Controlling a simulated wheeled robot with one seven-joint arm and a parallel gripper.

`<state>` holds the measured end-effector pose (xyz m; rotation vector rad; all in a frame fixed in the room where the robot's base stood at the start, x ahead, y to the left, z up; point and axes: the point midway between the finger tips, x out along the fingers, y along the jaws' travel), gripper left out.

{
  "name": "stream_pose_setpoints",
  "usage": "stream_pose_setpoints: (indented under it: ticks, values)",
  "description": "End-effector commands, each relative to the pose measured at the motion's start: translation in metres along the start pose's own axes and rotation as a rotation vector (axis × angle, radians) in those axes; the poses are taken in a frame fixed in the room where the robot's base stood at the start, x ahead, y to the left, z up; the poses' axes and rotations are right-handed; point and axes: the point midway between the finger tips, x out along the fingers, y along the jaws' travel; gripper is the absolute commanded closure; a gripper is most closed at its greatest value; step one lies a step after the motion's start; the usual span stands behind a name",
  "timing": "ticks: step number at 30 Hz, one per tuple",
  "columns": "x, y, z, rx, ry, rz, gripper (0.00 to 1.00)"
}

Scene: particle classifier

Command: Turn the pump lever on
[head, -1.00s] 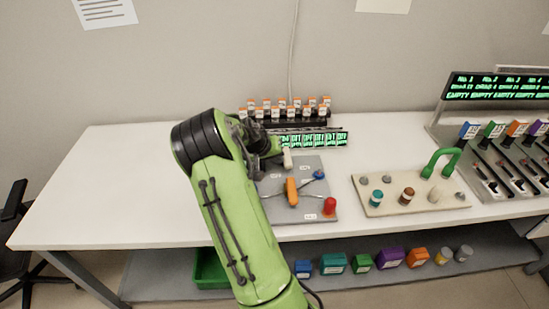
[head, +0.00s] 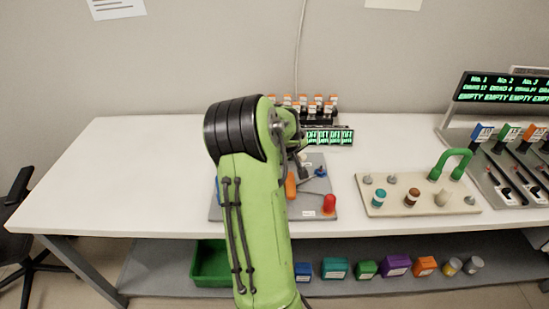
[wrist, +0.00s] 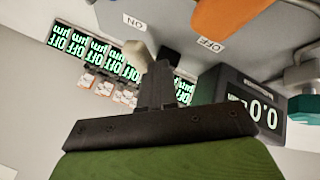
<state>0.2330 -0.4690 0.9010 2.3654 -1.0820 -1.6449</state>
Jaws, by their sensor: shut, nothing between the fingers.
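A grey panel (head: 314,203) on the table carries an orange lever handle (head: 291,186), partly covered by my arm. In the wrist view the orange handle (wrist: 228,16) is close at the top, with a white "OFF" label (wrist: 211,45) near it and an "ON" label (wrist: 134,21) farther left. My gripper (wrist: 153,76) is shut and empty; it sits below the handle in that picture, apart from it. A cream-coloured piece (wrist: 138,56) is beside the fingertips; whether they touch is unclear. In the head view my forearm mostly hides the gripper.
A red knob (head: 329,204) and a blue knob (head: 321,172) stand on the panel's right. A dark box with a green number display (wrist: 256,108) is near my gripper. Lit displays (head: 330,137) stand behind. A beige board (head: 420,197) is at right. The table's left is clear.

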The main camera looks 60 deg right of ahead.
Motion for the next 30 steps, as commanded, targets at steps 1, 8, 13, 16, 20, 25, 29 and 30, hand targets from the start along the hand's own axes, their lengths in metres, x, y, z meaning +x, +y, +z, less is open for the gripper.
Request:
stream_pose_setpoints:
  ticks: [1,8,13,16,20,25,29,30]
  values:
    - [0.003,0.006,0.006,-0.025,0.016,-0.013,1.0]
    - [0.007,0.023,0.013,-0.197,0.105,-0.103,1.0]
    - [0.01,0.033,0.015,-0.328,0.173,-0.173,1.0]
    - [0.012,0.038,0.015,-0.404,0.213,-0.214,1.0]
    - [0.014,0.043,0.015,-0.496,0.263,-0.263,1.0]
    - [0.016,0.046,0.014,-0.598,0.318,-0.317,1.0]
    - [0.016,0.046,0.013,-0.648,0.344,-0.344,1.0]
    - [0.016,0.045,0.013,-0.646,0.343,-0.344,1.0]
